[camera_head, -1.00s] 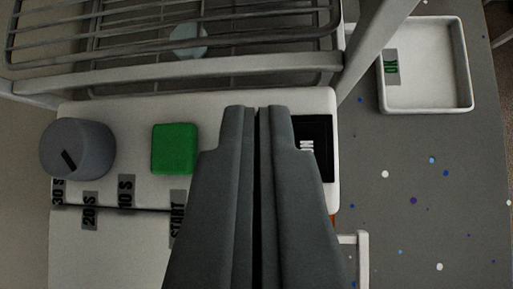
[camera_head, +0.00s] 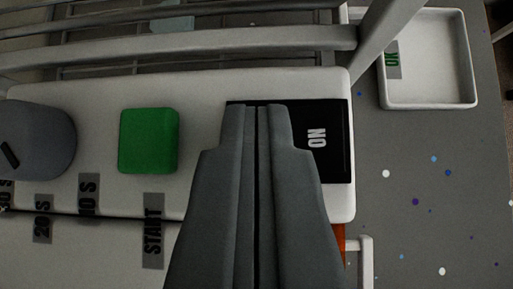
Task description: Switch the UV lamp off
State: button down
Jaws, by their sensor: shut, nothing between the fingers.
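The UV lamp unit has a white control panel (camera_head: 205,95) below a rack of metal bars. A black switch (camera_head: 335,160) at the panel's right end reads "ON" in white letters turned sideways. A green square button (camera_head: 149,140) sits left of it, above a "START" label (camera_head: 153,230). A grey dial (camera_head: 35,140) is at the far left, partly cut off. My gripper (camera_head: 257,108) is shut and empty. Its fingertips overlap the left part of the black switch in the picture and hide some of it. I cannot tell whether they touch it.
The metal rack (camera_head: 180,62) runs across the top, with a slanted post at its right. A white tray (camera_head: 428,104) marked "OK" lies at the upper right on a grey speckled surface (camera_head: 400,215). A small white handle (camera_head: 365,255) juts out at the lower right.

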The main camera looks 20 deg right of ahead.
jog(key=shift+s+d+f, duration=0.1)
jog(key=shift+s+d, duration=0.4)
jog(key=shift+s, duration=0.15)
jog(key=shift+r, duration=0.2)
jog(key=v, duration=1.7)
jog(key=shift+a, duration=0.2)
jog(key=shift+s, duration=0.1)
